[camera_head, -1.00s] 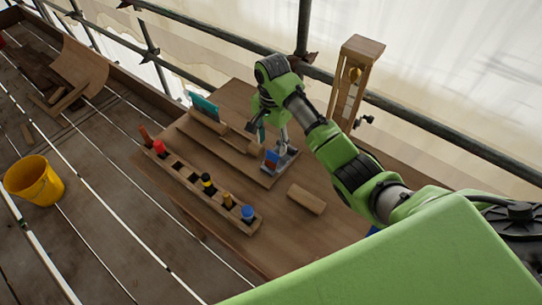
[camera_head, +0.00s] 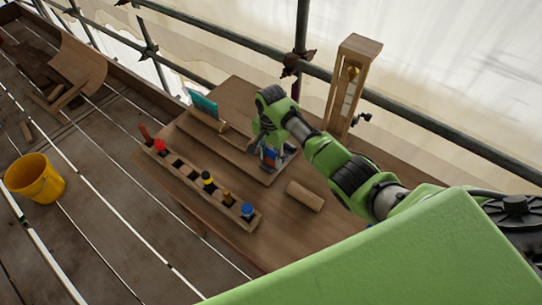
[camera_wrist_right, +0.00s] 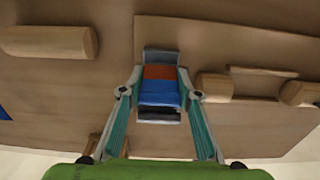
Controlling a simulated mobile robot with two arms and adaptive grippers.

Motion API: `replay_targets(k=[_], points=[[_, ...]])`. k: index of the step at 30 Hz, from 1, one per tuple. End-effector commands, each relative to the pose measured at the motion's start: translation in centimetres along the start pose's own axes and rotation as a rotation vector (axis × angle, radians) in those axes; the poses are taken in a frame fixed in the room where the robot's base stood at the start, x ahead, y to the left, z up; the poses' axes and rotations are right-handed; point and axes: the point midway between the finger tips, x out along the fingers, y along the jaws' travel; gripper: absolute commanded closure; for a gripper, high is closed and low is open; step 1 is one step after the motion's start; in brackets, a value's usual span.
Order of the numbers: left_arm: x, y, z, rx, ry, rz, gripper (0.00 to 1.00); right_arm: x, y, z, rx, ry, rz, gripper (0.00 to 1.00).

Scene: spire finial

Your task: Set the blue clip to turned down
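The blue clip (camera_wrist_right: 159,90) shows in the right wrist view as a blue block beside a red-brown part, in a grey holder. It also shows in the head view (camera_head: 271,155), partly hidden by my right gripper, on the workbench (camera_head: 245,95). My right gripper (camera_wrist_right: 160,80) has its two teal fingers apart, one on each side of the clip. A narrow gap seems to show on each side; contact is not clear. My left gripper is not in view.
A wooden rack (camera_head: 190,177) with colored-handled tools runs along the bench's near-left edge. A loose wooden cylinder (camera_head: 305,196) lies right of the clip. A tall wooden frame (camera_head: 352,85) stands behind. A yellow bucket (camera_head: 35,178) is on the deck.

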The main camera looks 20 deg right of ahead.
Motion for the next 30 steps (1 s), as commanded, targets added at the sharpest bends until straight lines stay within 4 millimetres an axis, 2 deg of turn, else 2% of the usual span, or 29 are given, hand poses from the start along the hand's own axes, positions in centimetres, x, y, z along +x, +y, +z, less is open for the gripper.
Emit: replay_targets(k=[7, 11, 17, 21, 30], points=[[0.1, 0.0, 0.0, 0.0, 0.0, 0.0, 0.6, 0.1, 0.0, -0.1, 0.001, -0.013, 0.002, 0.91], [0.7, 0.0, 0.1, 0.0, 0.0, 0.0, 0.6, 0.3, 0.0, -0.5, 0.006, -0.084, 0.005, 0.91], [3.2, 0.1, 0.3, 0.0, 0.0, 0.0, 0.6, 1.1, 0.0, -1.0, 0.006, -0.245, 0.003, 0.91], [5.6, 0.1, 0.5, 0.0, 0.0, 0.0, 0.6, 1.5, 0.0, -1.3, 0.006, -0.341, 0.002, 0.91], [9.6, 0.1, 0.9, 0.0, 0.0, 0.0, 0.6, 1.5, 0.0, -1.6, 0.004, -0.467, 0.0, 0.91]])
